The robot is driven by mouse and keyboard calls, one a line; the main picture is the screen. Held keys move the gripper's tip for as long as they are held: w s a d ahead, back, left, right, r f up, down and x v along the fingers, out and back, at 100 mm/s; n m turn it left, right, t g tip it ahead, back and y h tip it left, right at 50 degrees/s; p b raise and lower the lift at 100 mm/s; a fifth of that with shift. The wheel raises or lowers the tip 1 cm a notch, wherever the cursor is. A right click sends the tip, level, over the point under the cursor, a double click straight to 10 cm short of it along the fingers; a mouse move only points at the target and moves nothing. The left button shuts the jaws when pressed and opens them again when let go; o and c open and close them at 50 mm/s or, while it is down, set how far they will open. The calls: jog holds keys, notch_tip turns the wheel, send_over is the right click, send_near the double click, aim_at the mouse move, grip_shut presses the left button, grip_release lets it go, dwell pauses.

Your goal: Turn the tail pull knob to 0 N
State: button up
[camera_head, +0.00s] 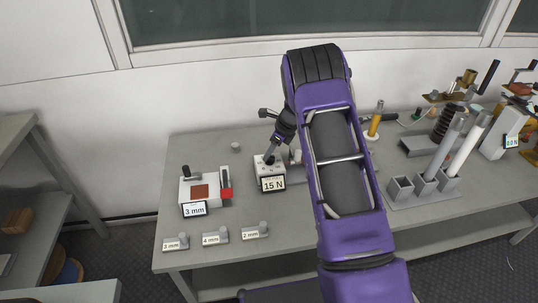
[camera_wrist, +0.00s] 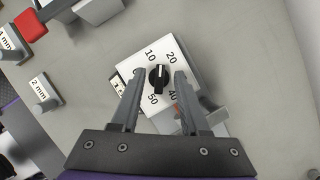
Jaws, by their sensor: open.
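A white box (camera_head: 262,177) with a "15 N" label (camera_head: 273,184) stands on the table in the head view. In the wrist view its white dial face (camera_wrist: 183,52) carries the numbers 10, 20, 40 and 50. A black knob (camera_wrist: 158,78) sits at the dial's middle, its white mark pointing between 10 and 20. My gripper (camera_wrist: 160,75) is open, with one fingertip on each side of the knob and a gap visible on both sides. In the head view my gripper (camera_head: 271,160) is over the box and partly hides its top.
A "3 mm" device (camera_head: 193,189) with a red block (camera_head: 226,193) stands left of the box. Small labelled blocks (camera_head: 215,235) lie along the front. Metal posts (camera_head: 443,150) and another small label ending in N (camera_head: 511,141) are at right.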

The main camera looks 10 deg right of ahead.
jog(key=shift+w+a+f, duration=0.15)
jog(key=shift+a+f, duration=0.05)
jog(key=shift+f, duration=0.4)
grip_shut()
